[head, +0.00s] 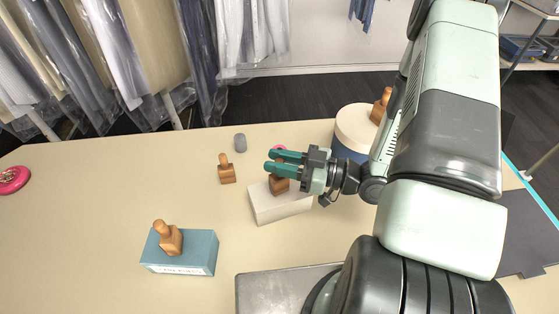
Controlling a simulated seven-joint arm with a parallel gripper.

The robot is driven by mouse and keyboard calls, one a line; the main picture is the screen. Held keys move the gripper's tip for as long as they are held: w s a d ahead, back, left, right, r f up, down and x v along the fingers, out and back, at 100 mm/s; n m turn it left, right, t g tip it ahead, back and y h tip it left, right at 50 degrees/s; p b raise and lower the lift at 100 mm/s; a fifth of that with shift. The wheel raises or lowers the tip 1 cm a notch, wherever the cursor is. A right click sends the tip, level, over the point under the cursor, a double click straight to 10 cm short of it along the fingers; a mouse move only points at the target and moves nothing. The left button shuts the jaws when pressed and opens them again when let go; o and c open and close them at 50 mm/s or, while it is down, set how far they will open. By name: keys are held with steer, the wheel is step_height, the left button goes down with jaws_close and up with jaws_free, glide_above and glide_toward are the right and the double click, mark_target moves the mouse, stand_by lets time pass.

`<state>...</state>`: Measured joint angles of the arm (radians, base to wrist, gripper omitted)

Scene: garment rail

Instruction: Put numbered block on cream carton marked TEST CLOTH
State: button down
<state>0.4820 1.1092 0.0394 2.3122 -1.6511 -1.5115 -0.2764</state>
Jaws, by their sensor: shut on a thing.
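A wooden block with a handle (279,185) is at my gripper (270,160), directly over the cream carton (285,208). My gripper's teal fingers are shut on the block's upper part, which they hide. The block looks upright, its base at the carton's top; I cannot tell whether it rests there. No number or carton marking can be read. Similar wooden blocks stand on the table (227,174), on a blue box (200,250) at the front left, and on a round cream-topped tin (356,128) behind my arm.
A small grey object (240,142) and a partly hidden pink item (279,147) lie behind the gripper. A pink round item (13,180) is at the far left. A grey metal plate (270,292) is at the front. The left table (80,215) is clear. Garments hang behind.

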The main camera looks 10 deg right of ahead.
steer(key=shift+f, duration=0.2)
steer(key=c, duration=0.9)
jaws_free()
steer(key=shift+r, duration=0.15)
steer(key=v, duration=1.2)
